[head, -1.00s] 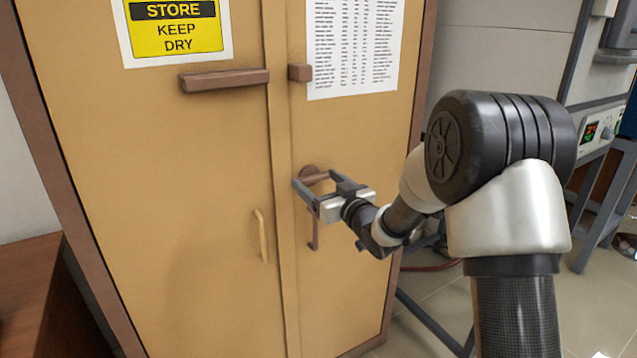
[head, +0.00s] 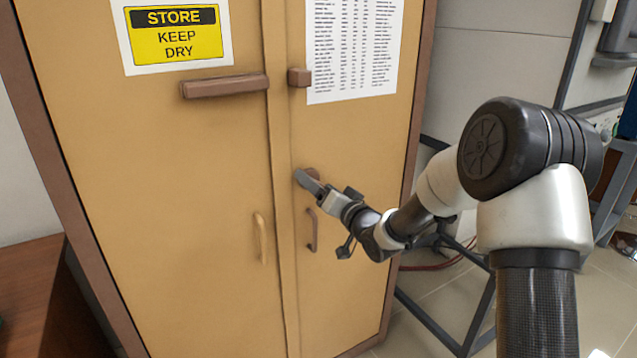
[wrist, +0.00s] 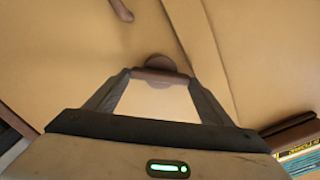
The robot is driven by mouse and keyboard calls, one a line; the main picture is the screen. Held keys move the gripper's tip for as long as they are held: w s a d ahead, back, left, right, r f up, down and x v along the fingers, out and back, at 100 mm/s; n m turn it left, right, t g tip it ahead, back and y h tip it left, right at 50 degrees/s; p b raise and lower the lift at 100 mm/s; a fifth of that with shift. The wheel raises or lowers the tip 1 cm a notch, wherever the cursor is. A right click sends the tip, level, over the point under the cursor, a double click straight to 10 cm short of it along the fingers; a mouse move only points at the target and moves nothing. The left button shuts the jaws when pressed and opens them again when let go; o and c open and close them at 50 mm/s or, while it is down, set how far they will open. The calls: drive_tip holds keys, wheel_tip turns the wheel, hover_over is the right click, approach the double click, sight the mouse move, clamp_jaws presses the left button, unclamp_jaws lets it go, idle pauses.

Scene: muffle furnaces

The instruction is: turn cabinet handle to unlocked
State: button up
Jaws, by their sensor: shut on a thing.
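The tan cabinet (head: 180,180) has two doors, and its brown turning handle (head: 314,174) sits on the right door near the middle seam. My gripper (head: 304,181) is at this handle and hides most of it in the head view. In the wrist view the handle's short bar (wrist: 160,75) spans between my two fingertips, with its round base (wrist: 159,62) just behind. My gripper is shut on the bar. The head view now sees the gripper nearly edge-on.
A brown pull handle (head: 311,230) is just below my gripper, and a tan one (head: 261,238) is on the left door. A brown bar (head: 225,86) and small block (head: 299,77) are above. A metal frame stands right of the cabinet.

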drive_tip(key=m+p, duration=0.4)
drive_tip(key=m, duration=0.6)
drive_tip(key=shift+f+m, duration=0.1)
drive_tip(key=shift+m, duration=0.2)
idle(0.4)
drive_tip(key=o, duration=1)
drive_tip(key=shift+o, duration=0.2)
drive_tip(key=shift+d, duration=0.1)
drive_tip(key=p+v, duration=0.2)
drive_tip(key=v, duration=1.5)
drive_tip(key=shift+s+d, duration=0.1)
drive_tip(key=shift+d, duration=0.05)
